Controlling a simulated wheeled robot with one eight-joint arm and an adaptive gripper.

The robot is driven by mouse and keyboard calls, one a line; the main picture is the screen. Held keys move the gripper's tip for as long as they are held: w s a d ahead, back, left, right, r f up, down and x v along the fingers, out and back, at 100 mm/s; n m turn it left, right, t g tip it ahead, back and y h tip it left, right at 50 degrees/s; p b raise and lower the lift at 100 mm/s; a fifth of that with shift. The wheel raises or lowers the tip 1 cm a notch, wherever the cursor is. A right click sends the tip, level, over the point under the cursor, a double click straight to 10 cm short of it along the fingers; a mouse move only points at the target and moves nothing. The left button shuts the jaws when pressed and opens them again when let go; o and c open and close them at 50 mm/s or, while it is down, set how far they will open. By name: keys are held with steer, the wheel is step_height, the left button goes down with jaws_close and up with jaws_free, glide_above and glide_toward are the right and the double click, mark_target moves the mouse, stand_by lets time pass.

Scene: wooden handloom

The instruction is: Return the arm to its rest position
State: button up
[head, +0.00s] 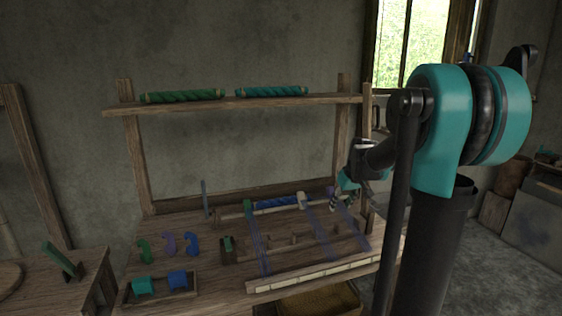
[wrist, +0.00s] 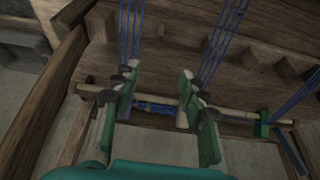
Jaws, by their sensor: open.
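My gripper (head: 343,193) is at the right side of the wooden handloom (head: 135,150), partly hidden by my own arm in the head view. In the wrist view, my gripper (wrist: 162,92) has its two green fingers spread well apart with nothing between them. Beyond the fingers, a pale rod with a blue wound yarn roll (wrist: 158,108) runs across. That blue roll (head: 277,202) lies at the back of the loom bed in the head view. I cannot tell whether the fingers touch any part of the loom.
Blue warp threads (head: 262,240) stretch over the loom bed close to my gripper. A wooden tray (head: 180,293) with teal and blue spools and several coloured hooks stand at the left. A window (head: 420,45) is behind.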

steer(key=shift+m+h, duration=0.4)
steer(key=shift+m, duration=0.4)
steer(key=s+f, duration=0.2)
steer(key=s, duration=0.2)
steer(key=s+a+f, duration=0.1)
steer(key=s+f, duration=0.1)
steer(key=s, duration=0.3)
steer(key=s+a+f, duration=0.1)
steer(key=s+f, duration=0.1)
steer(key=s, duration=0.3)
steer(key=shift+s+f, duration=0.15)
steer(key=s+f+m, duration=0.1)
steer(key=s+f, duration=0.3)
steer(key=s, duration=0.3)
steer(key=s+f, duration=0.3)
steer(key=s, duration=0.4)
steer(key=shift+s+a+f+m+h, duration=0.15)
steer(key=shift+a+f+m+h, duration=0.15)
steer(key=shift+f+m, duration=0.1)
